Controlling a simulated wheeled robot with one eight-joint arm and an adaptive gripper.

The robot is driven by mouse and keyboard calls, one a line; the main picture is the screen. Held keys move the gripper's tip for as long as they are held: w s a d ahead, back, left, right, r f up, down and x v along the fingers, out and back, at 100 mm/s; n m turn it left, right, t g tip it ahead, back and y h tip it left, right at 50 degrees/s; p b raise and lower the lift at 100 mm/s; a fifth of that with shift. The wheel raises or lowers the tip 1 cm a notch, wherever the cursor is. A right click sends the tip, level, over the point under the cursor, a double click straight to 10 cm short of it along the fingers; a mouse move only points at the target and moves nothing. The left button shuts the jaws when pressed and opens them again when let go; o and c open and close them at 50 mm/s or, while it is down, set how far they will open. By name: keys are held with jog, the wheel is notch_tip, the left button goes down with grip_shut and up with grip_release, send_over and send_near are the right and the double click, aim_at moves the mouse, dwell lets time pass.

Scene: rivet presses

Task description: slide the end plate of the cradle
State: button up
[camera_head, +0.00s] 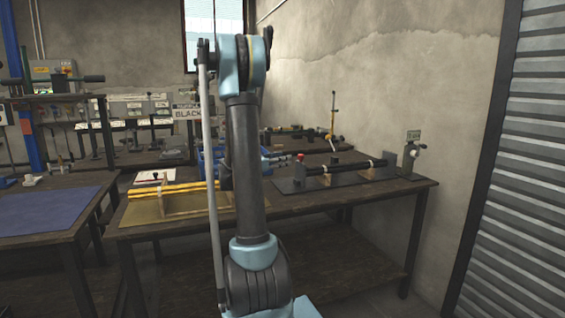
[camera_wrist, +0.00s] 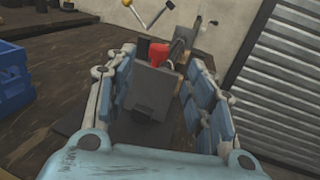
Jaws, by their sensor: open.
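In the wrist view, my gripper (camera_wrist: 166,62) is open, with one blue-padded finger on each side of a dark grey upright plate (camera_wrist: 153,92), which looks like the end plate of the cradle. I cannot tell whether either finger touches it. A red knob (camera_wrist: 158,54) shows just behind the plate's top edge. In the head view, the cradle stands on a dark base plate (camera_head: 345,181) on the right part of the bench, with a dark rod across wooden supports. The red knob (camera_head: 300,156) is at its left end. My gripper is not clear in the head view, where my arm covers much of the middle.
A blue crate (camera_head: 207,160) stands left of the cradle, and also shows in the wrist view (camera_wrist: 12,78). A yellow-barred fixture (camera_head: 165,190) lies on the bench's front left. A small upright device (camera_head: 411,153) is at the bench's right end, near the wall.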

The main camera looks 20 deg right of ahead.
send_near(301, 156)
jog(key=w+d, duration=0.1)
jog(key=d, duration=0.2)
jog(key=w+d, duration=0.1)
jog(key=d, duration=0.3)
jog(key=w+d, duration=0.1)
jog(key=d, duration=0.2)
jog(key=shift+w+d+f, duration=0.3)
jog(key=shift+d+f, duration=0.05)
dwell(0.4)
grip_shut()
jog(key=shift+d, duration=0.1)
